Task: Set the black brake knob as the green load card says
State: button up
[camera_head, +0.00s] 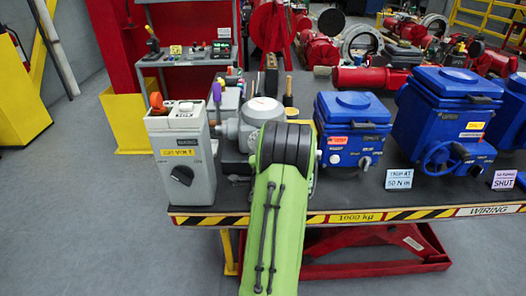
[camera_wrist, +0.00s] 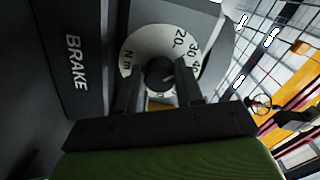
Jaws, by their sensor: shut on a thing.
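The black brake knob (camera_wrist: 158,69) stands in the middle of a white dial (camera_wrist: 140,43) in the wrist view. The dial shows 20, 30, 40 and "N m"; a dark panel (camera_wrist: 80,65) beside it reads BRAKE. My gripper (camera_wrist: 159,83) has one finger on each side of the knob and is shut on it. A small pale mark shows on the knob's face, but I cannot tell which number it points at. In the head view my green arm hides the gripper and knob. I cannot make out a green load card in either view.
A grey box (camera_head: 202,170) with a dark rotary knob stands left of my arm. A grey machine (camera_head: 262,112) is behind the arm. Blue actuators (camera_head: 352,130) stand to the right, with a "50 N m" card (camera_head: 398,179) and a "SHUT" card (camera_head: 503,180) in front.

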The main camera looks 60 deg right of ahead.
jog(key=n+b, duration=0.1)
jog(key=n, duration=0.1)
jog(key=n+b, duration=0.1)
jog(key=n, duration=0.2)
jog(key=shift+f+n+b, duration=0.2)
jog(key=shift+n+b, duration=0.1)
jog(key=shift+b, duration=0.05)
dwell(0.4)
jog(key=o, duration=1)
jog(key=shift+r, duration=0.1)
jog(key=shift+o, duration=0.2)
